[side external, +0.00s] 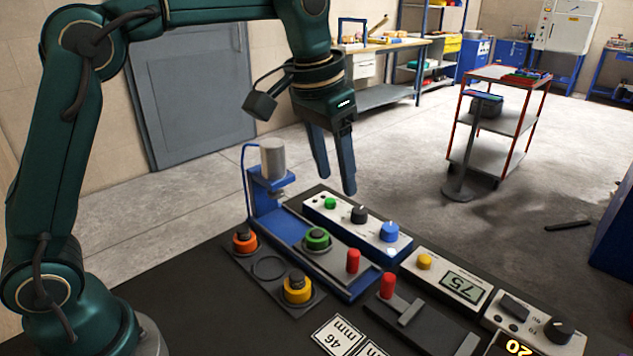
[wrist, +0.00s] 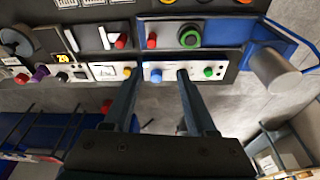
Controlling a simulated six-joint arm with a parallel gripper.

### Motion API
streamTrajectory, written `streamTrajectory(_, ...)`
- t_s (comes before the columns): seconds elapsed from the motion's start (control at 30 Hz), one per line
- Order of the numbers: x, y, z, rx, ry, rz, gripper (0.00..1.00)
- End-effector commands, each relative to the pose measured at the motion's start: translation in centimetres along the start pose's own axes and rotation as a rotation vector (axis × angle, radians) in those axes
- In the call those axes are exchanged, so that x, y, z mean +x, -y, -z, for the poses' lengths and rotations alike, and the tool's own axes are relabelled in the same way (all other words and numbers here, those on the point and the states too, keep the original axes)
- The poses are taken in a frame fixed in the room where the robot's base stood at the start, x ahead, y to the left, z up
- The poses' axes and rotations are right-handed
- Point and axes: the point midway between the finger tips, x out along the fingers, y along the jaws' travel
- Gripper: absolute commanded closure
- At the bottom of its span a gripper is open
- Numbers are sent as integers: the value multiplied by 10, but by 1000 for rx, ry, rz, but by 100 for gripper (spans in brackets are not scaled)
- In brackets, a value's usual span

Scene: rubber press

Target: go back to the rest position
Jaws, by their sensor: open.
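My gripper (side external: 333,165) is open and empty. It hangs in the air above the far side of the bench, fingers pointing down, apart from everything below. In the wrist view its two fingers (wrist: 154,98) reach over the control panel. The blue press (side external: 292,232) stands on the dark bench, with a grey cylinder (side external: 273,158) at its head and a green-ringed piece (side external: 317,238) on its bed. A control box (side external: 345,221) with a green button, black knob and blue knob lies behind it.
An orange piece (side external: 244,240) and a yellow piece (side external: 297,288) sit on a dark holder beside an empty ring. A red-handled lever (side external: 387,286) and a display box (side external: 459,281) reading 75 are to the right. A red trolley (side external: 497,125) stands behind on open floor.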

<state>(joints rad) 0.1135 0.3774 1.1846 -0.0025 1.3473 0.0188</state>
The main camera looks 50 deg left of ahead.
Motion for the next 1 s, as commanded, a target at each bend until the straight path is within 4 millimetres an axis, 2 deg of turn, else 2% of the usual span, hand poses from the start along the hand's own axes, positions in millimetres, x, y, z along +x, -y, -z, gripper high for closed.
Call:
streamTrajectory(0.03,-15,3,-9,-11,-30,3,43)
streamTrajectory(0.2,-46,11,-42,-40,-108,13,43)
streamTrajectory(0.3,-57,14,-65,-56,-151,20,43)
streamTrajectory(0.43,-62,16,-98,-78,-202,29,43)
streamTrajectory(0.57,-56,17,-133,-99,-247,38,43)
streamTrajectory(0.7,-38,17,-166,-115,-274,45,43)
streamTrajectory(0.87,-15,15,-188,-123,-261,46,43)
streamTrajectory(1.0,-5,15,-193,-124,-247,44,43)
